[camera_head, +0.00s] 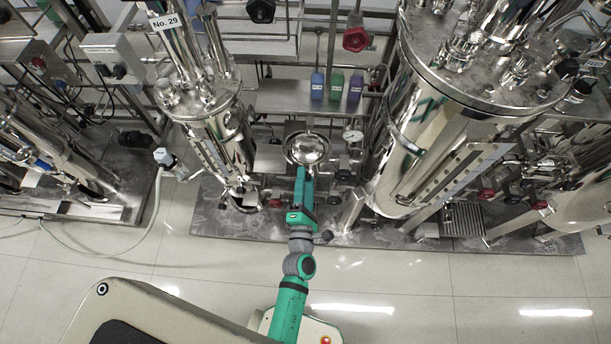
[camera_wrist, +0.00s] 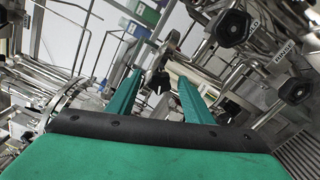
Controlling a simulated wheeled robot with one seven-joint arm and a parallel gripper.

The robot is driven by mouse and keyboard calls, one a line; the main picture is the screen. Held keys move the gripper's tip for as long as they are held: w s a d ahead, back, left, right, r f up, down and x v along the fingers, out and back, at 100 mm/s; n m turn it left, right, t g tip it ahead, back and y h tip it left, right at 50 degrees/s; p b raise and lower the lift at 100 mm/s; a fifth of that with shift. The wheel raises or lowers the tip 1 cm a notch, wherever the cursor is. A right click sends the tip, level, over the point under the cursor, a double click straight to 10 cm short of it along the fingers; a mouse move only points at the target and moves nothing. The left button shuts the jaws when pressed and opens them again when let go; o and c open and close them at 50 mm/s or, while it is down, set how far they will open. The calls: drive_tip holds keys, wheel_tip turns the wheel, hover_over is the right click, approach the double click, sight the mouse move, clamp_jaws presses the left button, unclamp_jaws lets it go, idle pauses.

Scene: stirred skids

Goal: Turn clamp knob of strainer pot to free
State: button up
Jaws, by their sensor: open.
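A small shiny round pot (camera_head: 307,148), which looks like the strainer pot, stands low among the pipes in the head view. My gripper (camera_head: 304,172) reaches up to its near side. In the wrist view my gripper (camera_wrist: 160,76) is open, its two green fingers pointing ahead and spread apart. A small dark knob (camera_wrist: 158,82) shows in the gap between the fingers; it looks like the clamp knob. I cannot tell whether either finger touches it. In the head view my arm hides the near side of the pot, and the knob cannot be made out.
A large steel tank (camera_head: 420,140) stands to the right and a slimmer vessel (camera_head: 222,130) to the left. A pressure gauge (camera_head: 352,135) is close right of the pot. Black valve knobs (camera_wrist: 234,27) crowd the wrist view's right. The tiled floor (camera_head: 400,270) in front is clear.

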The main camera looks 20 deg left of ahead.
drive_tip(key=v, duration=0.9)
drive_tip(key=shift+s, duration=0.1)
drive_tip(key=s+d+r+m+h, duration=0.1)
drive_tip(key=s+d+r+m, duration=0.3)
drive_tip(key=m, duration=0.4)
drive_tip(key=s+d+r+m+g+h, duration=0.1)
drive_tip(key=s+d+r+m+h, duration=0.1)
drive_tip(key=s+m, duration=0.5)
drive_tip(key=s+d+r+m+g+h, duration=0.1)
drive_tip(key=s+d+r+m, duration=0.4)
drive_tip(key=m, duration=0.5)
drive_tip(key=shift+s+d+r+m+h, duration=0.3)
drive_tip(key=shift+s+r+h, duration=0.15)
drive_tip(key=shift+s, duration=0.25)
